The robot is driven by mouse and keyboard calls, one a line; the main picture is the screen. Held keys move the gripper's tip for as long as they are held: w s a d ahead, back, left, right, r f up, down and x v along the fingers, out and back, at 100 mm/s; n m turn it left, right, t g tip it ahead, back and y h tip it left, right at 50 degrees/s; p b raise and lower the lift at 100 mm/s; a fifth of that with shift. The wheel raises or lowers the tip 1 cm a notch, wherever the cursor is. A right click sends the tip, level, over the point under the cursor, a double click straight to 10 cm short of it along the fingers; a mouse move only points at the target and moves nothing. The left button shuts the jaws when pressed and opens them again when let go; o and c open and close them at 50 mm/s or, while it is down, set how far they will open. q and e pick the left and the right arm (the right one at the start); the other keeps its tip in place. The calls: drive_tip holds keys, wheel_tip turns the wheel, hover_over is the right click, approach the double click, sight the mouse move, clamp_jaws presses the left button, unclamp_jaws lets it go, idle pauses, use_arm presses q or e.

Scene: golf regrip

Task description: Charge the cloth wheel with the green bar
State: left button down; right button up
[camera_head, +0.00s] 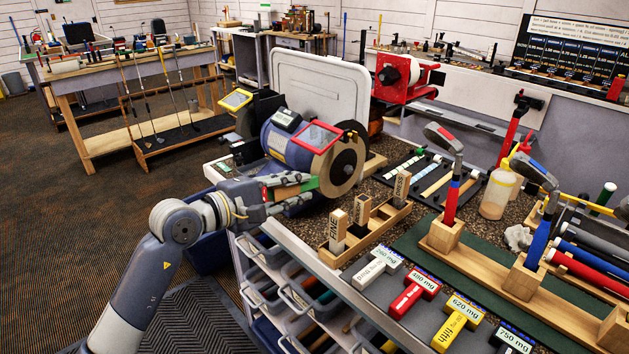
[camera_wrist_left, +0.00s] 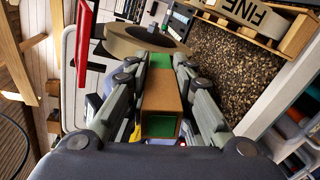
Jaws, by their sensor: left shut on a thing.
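My left gripper (camera_head: 292,189) reaches in from the left, shut on the green bar (camera_head: 308,185), whose green end points at the wheel. In the left wrist view the bar shows a brown sleeve (camera_wrist_left: 162,92) with green at both ends, held between the two fingers (camera_wrist_left: 160,85). The cloth wheel (camera_head: 347,166) is a tan disc with a dark centre on the right side of the blue grinder (camera_head: 290,138). Its rim also shows in the left wrist view (camera_wrist_left: 125,42), just beyond the bar. I cannot tell whether they touch. My right gripper is not in view.
Wooden blocks in a rack (camera_head: 338,228) stand close in front of the wheel. A clear bottle (camera_head: 497,195) and clubs in wooden stands are to the right. Open bins (camera_head: 270,285) hang below the bench edge.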

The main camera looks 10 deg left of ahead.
sight(270, 199)
use_arm(q)
drive_tip(key=shift+s, duration=0.1)
drive_tip(key=shift+s+a+f+b, duration=0.1)
drive_tip(key=shift+s+a+b, duration=0.3)
drive_tip(key=shift+s, duration=0.05)
drive_tip(key=shift+b+v, duration=0.45)
drive_tip(key=shift+v, duration=0.55)
drive_tip(key=shift+f, duration=0.1)
drive_tip(key=shift+s+a+f+b, duration=0.15)
drive_tip(key=shift+s+a+b, duration=0.25)
drive_tip(key=shift+s+b, duration=0.05)
drive_tip(key=b+v, duration=0.1)
drive_tip(key=v, duration=0.1)
drive_tip(key=b+v, duration=0.1)
drive_tip(key=v, duration=0.2)
drive_tip(key=shift+f+b, duration=0.2)
drive_tip(key=shift+b, duration=0.1)
